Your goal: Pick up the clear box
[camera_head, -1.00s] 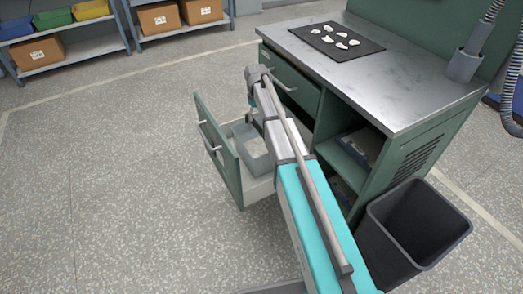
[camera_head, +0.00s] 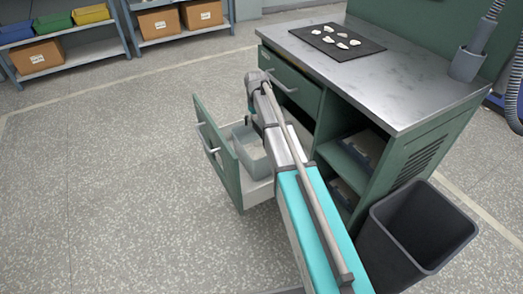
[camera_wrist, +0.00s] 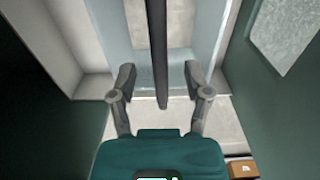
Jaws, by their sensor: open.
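The clear box (camera_head: 246,158) is a pale, see-through, open-topped container inside the pulled-out lower drawer (camera_head: 229,170) of the green workbench. In the wrist view the box (camera_wrist: 205,30) fills the top middle, with its near wall close to the fingers. My gripper (camera_wrist: 160,80) is open and empty. Its two fingers are spread at the near end of the box, and I cannot tell whether they touch it. In the head view my arm hides part of the box and most of the gripper. A dark bar of unclear origin crosses the box in the wrist view.
The drawer's pale side wall (camera_wrist: 62,45) stands left of the box. The bench top (camera_head: 400,88) holds a dark mat (camera_head: 362,50) with several white pieces. A black bin (camera_head: 415,235) stands at the right. The floor left of the drawer is clear.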

